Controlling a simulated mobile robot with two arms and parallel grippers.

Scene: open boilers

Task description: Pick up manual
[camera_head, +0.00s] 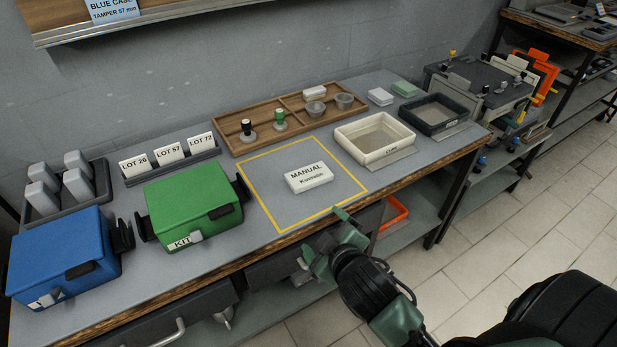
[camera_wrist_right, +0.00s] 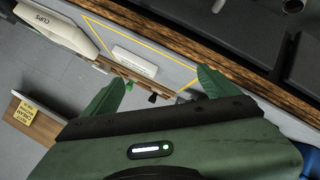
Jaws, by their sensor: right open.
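The manual (camera_head: 309,179) is a small white block labelled MANUAL. It lies flat on the grey bench inside a yellow-outlined square (camera_head: 262,205). In the right wrist view the manual (camera_wrist_right: 135,60) shows as a pale slab beyond my fingers, inside the yellow outline. My right gripper (camera_head: 325,236) is open and empty at the bench's front edge, apart from the manual and on the near side of it. Its two green fingers (camera_wrist_right: 162,80) are spread wide in the wrist view. My left gripper is not in view.
A green KIT case (camera_head: 190,203) and a blue case (camera_head: 62,258) stand left of the square. A cream tray (camera_head: 376,160) stands right of it. A wooden divided tray (camera_head: 235,143) with tampers lies behind. The square is clear around the manual.

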